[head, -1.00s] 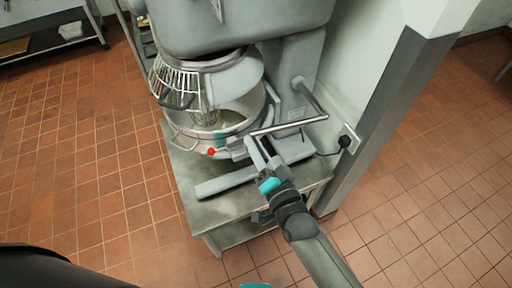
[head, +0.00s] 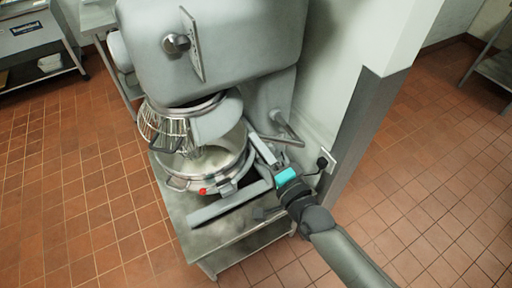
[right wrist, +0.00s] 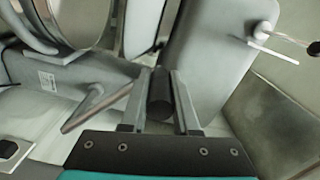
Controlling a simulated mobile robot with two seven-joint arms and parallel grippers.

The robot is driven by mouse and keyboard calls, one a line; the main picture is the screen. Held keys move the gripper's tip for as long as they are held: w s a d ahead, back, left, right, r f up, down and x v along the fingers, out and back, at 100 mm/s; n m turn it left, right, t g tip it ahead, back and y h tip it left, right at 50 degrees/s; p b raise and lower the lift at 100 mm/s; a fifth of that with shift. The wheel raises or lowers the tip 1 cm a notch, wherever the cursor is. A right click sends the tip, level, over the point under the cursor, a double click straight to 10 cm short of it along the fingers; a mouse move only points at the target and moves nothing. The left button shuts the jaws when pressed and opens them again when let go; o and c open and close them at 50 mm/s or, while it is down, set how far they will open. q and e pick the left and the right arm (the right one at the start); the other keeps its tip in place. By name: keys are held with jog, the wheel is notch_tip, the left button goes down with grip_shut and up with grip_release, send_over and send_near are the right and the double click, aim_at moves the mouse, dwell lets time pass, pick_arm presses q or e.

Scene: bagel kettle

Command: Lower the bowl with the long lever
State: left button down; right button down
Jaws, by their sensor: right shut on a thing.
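The grey floor mixer (head: 225,50) stands on a low metal table. Its steel bowl (head: 176,183) sits below the wire guard (head: 165,125), with a red dot on its front. The long lever (head: 287,127) comes from the mixer's right side and bends back toward the bowl. My right gripper (head: 262,152) is beside the bowl, at the lever's free end. In the right wrist view, its fingers (right wrist: 159,95) are shut on the dark grip of the lever (right wrist: 160,92). The fingers partly hide the grip in the head view. My left gripper is out of view.
The mixer's base leg (head: 228,206) lies below the bowl on the metal table (head: 225,243). A wall corner post (head: 358,120) and a plug socket (head: 326,162) are close to the right of my gripper. The tiled floor (head: 80,200) is open at left.

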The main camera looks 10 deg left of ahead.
jog(key=shift+w+r, duration=0.2)
jog(key=shift+r, duration=0.25)
jog(key=c, duration=1.1)
grip_release()
jog(key=shift+d, duration=0.1)
jog(key=o, duration=0.4)
jog(key=shift+f, duration=0.1)
jog(key=shift+s+f, duration=0.1)
jog(key=shift+s+d+f, duration=0.1)
jog(key=shift+s+d, duration=0.05)
jog(key=shift+s, duration=0.1)
jog(key=b+v, duration=0.1)
jog(key=v, duration=1.3)
jog(key=shift+s+d, duration=0.2)
jog(key=shift+s, duration=0.05)
jog(key=shift+b, duration=0.3)
